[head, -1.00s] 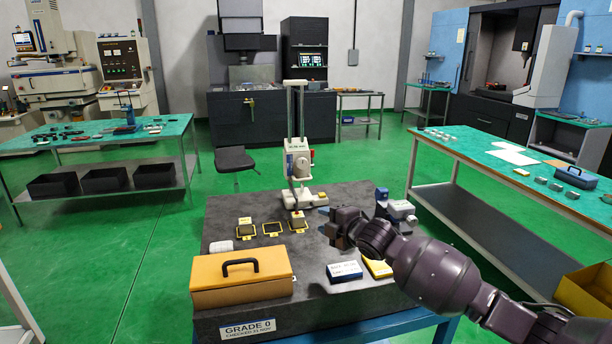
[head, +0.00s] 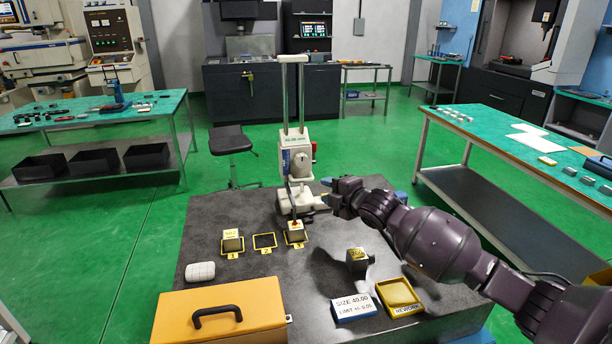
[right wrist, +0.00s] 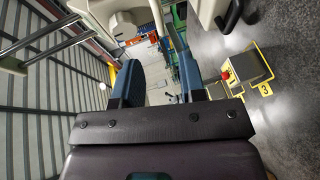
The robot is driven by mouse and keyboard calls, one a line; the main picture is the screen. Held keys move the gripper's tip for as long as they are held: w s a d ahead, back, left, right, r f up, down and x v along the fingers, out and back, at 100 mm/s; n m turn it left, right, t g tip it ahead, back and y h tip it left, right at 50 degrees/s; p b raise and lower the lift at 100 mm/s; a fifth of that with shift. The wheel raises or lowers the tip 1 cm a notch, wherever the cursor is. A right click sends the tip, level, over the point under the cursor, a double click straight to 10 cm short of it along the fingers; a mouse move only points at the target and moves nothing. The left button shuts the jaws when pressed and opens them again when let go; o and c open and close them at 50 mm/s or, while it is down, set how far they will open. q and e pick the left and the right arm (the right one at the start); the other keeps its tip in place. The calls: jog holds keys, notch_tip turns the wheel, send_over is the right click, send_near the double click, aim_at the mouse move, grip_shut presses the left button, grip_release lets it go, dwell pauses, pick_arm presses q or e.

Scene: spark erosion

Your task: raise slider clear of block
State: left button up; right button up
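The height gauge stands at the back of the plate; its cream slider (head: 300,160) rides on two upright columns. A dark block (head: 295,236) sits in yellow frame 3 below the slider's stylus; I cannot tell if the red tip touches it. The block also shows in the right wrist view (right wrist: 252,68), with the slider (right wrist: 118,18) at top left. My right gripper (head: 329,192) is just right of the slider's lower part, below its dial. In the right wrist view its blue fingers (right wrist: 157,82) are apart with nothing between them. My left gripper is out of view.
A stool (head: 230,142) stands behind.

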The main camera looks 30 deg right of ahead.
aim_at(305, 181)
jog(key=shift+b+x, duration=0.35)
jog(key=shift+x, duration=4.95)
jog(key=shift+a, duration=0.1)
grip_shut()
